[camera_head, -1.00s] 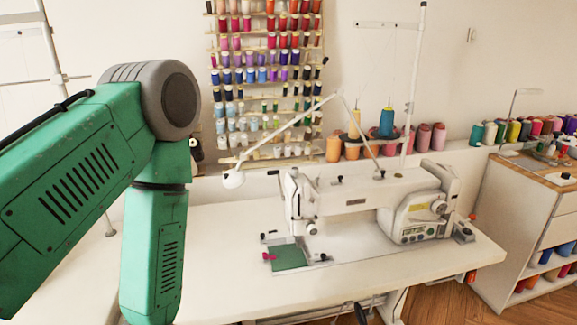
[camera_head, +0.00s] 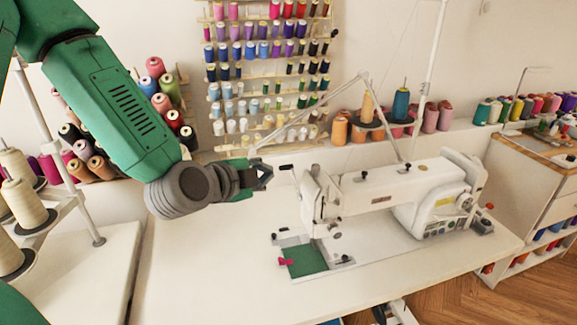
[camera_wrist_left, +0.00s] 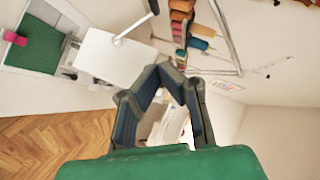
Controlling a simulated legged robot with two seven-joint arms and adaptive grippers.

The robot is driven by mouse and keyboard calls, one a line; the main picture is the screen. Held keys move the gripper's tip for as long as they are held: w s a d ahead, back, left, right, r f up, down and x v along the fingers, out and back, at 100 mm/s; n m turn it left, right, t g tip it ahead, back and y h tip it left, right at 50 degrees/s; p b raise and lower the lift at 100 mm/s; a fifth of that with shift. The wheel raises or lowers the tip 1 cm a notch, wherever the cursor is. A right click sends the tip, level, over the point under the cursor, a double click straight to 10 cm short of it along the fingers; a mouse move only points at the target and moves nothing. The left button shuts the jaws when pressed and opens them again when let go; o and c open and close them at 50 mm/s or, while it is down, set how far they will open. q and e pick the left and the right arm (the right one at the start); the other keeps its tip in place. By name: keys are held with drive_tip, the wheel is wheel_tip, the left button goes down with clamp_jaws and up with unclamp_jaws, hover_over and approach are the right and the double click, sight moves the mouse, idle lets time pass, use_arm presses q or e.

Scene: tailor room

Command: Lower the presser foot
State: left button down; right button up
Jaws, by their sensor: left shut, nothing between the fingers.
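The white sewing machine (camera_head: 385,192) stands on the table, its needle head (camera_head: 322,197) at the left end. A small lever with a black tip (camera_head: 286,167) sticks out left from the head's upper part. The presser foot is too small to make out under the head. A green cloth (camera_head: 307,261) with a pink piece (camera_head: 284,262) lies on the bed below; it also shows in the wrist view (camera_wrist_left: 42,45). My left gripper (camera_head: 266,175) is just left of the lever, apparently apart from it. Its fingertips (camera_wrist_left: 165,72) meet, shut and empty. My right gripper is out of view.
A white lamp arm (camera_head: 315,108) rises behind the gripper. Thread racks (camera_head: 265,82) line the wall. A cone stand (camera_head: 65,205) is at the left. The tabletop (camera_head: 215,265) left of the machine is clear.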

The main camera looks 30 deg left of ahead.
use_arm(q)
drive_tip(key=b, duration=0.5)
approach(290, 167)
drive_tip(key=w+d, duration=0.3)
drive_tip(key=w, duration=0.1)
drive_tip(key=w+a+f, duration=0.2)
drive_tip(key=a, duration=0.1)
drive_tip(key=shift+w+a+f, duration=0.1)
drive_tip(key=shift+w+f, duration=0.15)
drive_tip(key=shift+w, duration=0.05)
drive_tip(key=shift+d, duration=0.2)
